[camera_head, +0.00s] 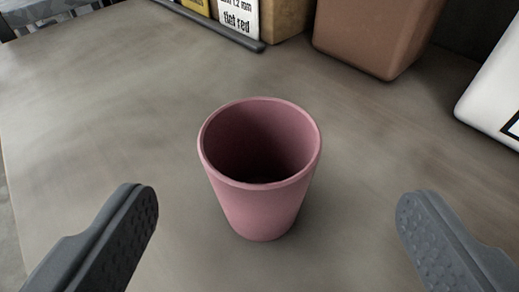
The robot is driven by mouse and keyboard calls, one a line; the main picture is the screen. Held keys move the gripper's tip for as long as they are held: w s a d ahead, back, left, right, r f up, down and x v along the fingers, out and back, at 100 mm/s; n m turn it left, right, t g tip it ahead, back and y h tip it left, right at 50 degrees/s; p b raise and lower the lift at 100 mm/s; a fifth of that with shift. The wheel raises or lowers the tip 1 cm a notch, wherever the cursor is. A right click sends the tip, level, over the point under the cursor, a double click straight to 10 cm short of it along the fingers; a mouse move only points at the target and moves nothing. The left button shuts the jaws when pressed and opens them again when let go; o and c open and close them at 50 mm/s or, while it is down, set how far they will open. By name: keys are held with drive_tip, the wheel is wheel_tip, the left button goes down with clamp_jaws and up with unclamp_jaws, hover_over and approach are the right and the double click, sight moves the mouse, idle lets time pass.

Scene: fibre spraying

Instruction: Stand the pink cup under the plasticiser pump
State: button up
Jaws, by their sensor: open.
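The pink cup (262,208) stands upright on the grey worktop, in the middle of the view. Its mouth faces up and its inside looks empty, though the bottom is dark. My gripper (276,225) is open, with one finger at the lower left and one at the lower right. The cup lies between the two fingers and a little beyond them, with a clear gap on each side. Neither finger touches it. No plasticiser pump can be made out in this view.
The grey worktop (110,110) is clear around the cup. A dark rail (215,27) runs before the boxes. A white object (492,95) stands at right.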

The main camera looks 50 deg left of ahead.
sight(262, 121)
drive_tip(key=x, duration=0.3)
drive_tip(key=b+x, duration=0.1)
drive_tip(key=x, duration=0.1)
drive_tip(key=shift+s+a, duration=0.25)
drive_tip(key=shift+s, duration=0.05)
drive_tip(key=shift+w+a+f, duration=0.25)
drive_tip(key=shift+w+a, duration=0.15)
drive_tip(key=shift+w, duration=0.05)
drive_tip(key=shift+c, duration=0.3)
drive_tip(key=c, duration=1.3)
